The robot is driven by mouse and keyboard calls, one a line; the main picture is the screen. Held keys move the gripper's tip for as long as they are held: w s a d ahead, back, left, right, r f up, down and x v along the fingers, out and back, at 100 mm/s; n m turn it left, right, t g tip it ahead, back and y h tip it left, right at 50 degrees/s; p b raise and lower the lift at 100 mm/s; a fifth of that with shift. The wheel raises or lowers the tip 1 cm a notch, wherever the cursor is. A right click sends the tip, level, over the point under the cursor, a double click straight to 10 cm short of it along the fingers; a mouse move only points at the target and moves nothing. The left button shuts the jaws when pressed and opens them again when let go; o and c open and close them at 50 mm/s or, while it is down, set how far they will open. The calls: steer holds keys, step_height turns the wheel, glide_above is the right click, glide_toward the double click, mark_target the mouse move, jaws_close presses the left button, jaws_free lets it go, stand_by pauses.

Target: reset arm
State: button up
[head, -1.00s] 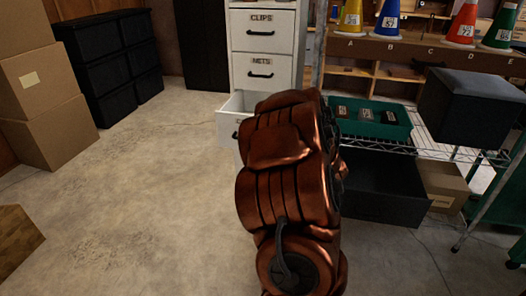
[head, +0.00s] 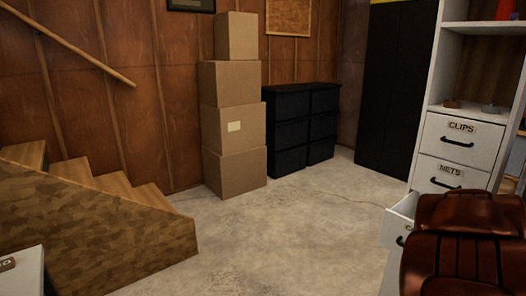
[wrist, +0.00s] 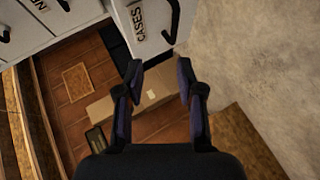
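My copper-coloured arm (head: 462,240) fills the lower right corner of the head view, in front of the white drawer cabinet (head: 456,138). My gripper (wrist: 160,70) shows in the wrist view with its two dark fingers spread apart. It is open and nothing is between the fingertips. The gripper does not show in the head view. A drawer labelled CASES (wrist: 142,22) is at the top of the wrist view, beyond the fingertips. In the head view the drawer below NETS stands pulled out (head: 397,230), partly hidden by my arm.
Wooden stairs (head: 120,235) stand at the left. Stacked cardboard boxes (head: 235,158) and black drawer units (head: 290,150) line the back wall. A tall black cabinet (head: 392,85) stands farther right. The concrete floor (head: 285,235) in the middle is clear.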

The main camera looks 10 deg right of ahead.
steer(key=s+a+r+m+g+y+p, duration=0.1)
steer(key=s+a+r+m+g+p, duration=0.4)
steer(key=a, duration=0.5)
steer(key=s+a+r+m+g+y+p, duration=0.1)
steer(key=s+a+r+m+g+p, duration=0.15)
steer(key=a+r+p, duration=0.6)
steer(key=s+a+r+g+y+p, duration=0.2)
steer(key=s+a+r, duration=0.1)
steer(key=s+a, duration=0.6)
steer(key=s+a+r+m+g+y+p, duration=0.1)
steer(key=s+a+r+g+y+p, duration=0.1)
steer(key=s+a, duration=0.7)
steer(key=a+r+g+p, duration=0.1)
steer(key=a, duration=0.1)
steer(key=shift+s+a+r+y, duration=0.3)
steer(key=shift+y, duration=0.1)
